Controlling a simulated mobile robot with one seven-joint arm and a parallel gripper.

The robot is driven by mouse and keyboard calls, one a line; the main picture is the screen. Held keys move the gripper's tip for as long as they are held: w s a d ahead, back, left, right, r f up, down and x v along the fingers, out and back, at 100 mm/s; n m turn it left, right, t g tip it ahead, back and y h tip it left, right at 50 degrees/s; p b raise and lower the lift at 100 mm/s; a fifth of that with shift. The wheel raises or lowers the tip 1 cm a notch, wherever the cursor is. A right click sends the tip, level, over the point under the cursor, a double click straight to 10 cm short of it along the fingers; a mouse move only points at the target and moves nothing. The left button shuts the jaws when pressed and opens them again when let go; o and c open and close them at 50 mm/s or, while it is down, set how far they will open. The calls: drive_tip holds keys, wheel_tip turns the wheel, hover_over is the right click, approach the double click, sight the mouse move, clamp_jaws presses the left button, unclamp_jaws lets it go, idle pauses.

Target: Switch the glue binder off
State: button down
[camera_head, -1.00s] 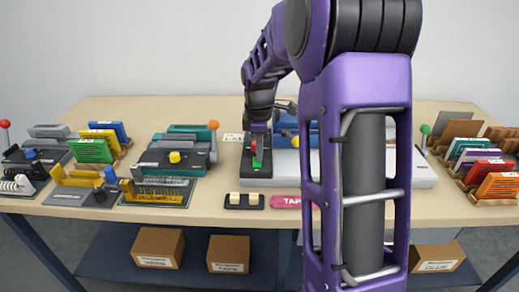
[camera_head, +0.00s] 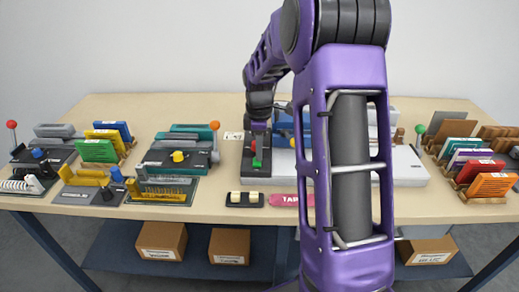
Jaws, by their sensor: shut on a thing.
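The glue binder (camera_head: 408,168) is the long machine with a pale base and a blue part, at the middle and right of the table. My arm hides much of it. At its left end is a dark panel (camera_head: 247,172) with a switch (camera_head: 257,162) showing green at the front and a little red behind. My gripper (camera_head: 257,151) points down over this panel and is shut on the switch. The fingers cover part of the switch, so its exact position is hard to tell.
A small dark block with two cream buttons (camera_head: 245,199) and a pink tag (camera_head: 285,200) lie in front of the panel. Other binding machines (camera_head: 178,157) stand to the left. Racks of coloured covers (camera_head: 487,186) stand to the right.

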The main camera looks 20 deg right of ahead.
drive_tip(key=shift+s+f, duration=0.25)
drive_tip(key=shift+f, duration=0.4)
drive_tip(key=shift+s+a, duration=0.35)
drive_tip(key=shift+s, duration=0.25)
drive_tip(key=shift+a+r+p, duration=0.1)
drive_tip(key=shift+r+p, duration=0.35)
drive_tip(key=shift+r, duration=0.1)
wheel_tip(320, 180, up, 14)
drive_tip(key=p, duration=0.3)
drive_tip(key=shift+w+d+p, duration=0.2)
drive_tip(key=shift+w+p, duration=0.1)
drive_tip(key=shift+w, duration=0.05)
drive_tip(key=shift+r, duration=0.1)
drive_tip(key=shift+a, duration=0.1)
